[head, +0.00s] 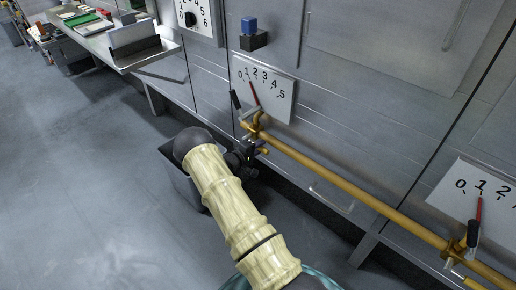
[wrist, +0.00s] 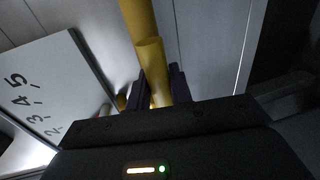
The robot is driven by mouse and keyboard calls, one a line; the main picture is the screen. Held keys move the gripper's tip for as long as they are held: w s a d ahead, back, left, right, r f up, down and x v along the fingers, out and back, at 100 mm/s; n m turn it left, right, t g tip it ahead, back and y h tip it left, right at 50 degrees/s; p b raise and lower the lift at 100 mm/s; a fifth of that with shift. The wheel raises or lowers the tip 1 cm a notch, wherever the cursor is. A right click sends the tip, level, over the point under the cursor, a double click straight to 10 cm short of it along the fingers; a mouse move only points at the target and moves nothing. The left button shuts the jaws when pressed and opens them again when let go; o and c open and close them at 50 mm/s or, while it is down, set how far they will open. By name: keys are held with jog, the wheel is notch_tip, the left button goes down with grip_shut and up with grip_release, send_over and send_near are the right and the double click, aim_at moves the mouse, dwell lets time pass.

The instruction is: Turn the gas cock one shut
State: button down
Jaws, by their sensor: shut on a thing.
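The left gas cock (head: 254,124) is a yellow fitting on the yellow gas pipe (head: 345,187), below a dial plate. A lever with a black grip (head: 235,99) stands up at its left. A second cock (head: 457,246) with a black grip sits farther right along the pipe. Neither cock bears a visible number. My gripper (head: 252,147) is at the left cock, below the lever. In the wrist view my gripper (wrist: 155,88) has dark fingers on both sides of a yellow pipe piece (wrist: 153,60) and is shut on it. The exact contact is hidden.
The left dial plate (head: 263,87) has its red needle near 1. The right dial plate (head: 486,190) also reads near 1. A dark open bin (head: 180,178) stands on the floor behind my arm. The floor at left is clear.

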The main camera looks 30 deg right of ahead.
jog(key=c, duration=1.3)
grip_release()
jog(key=shift+a, duration=0.15)
jog(key=p+v, duration=0.2)
jog(key=v, duration=1.5)
jog(key=shift+a+r, duration=0.1)
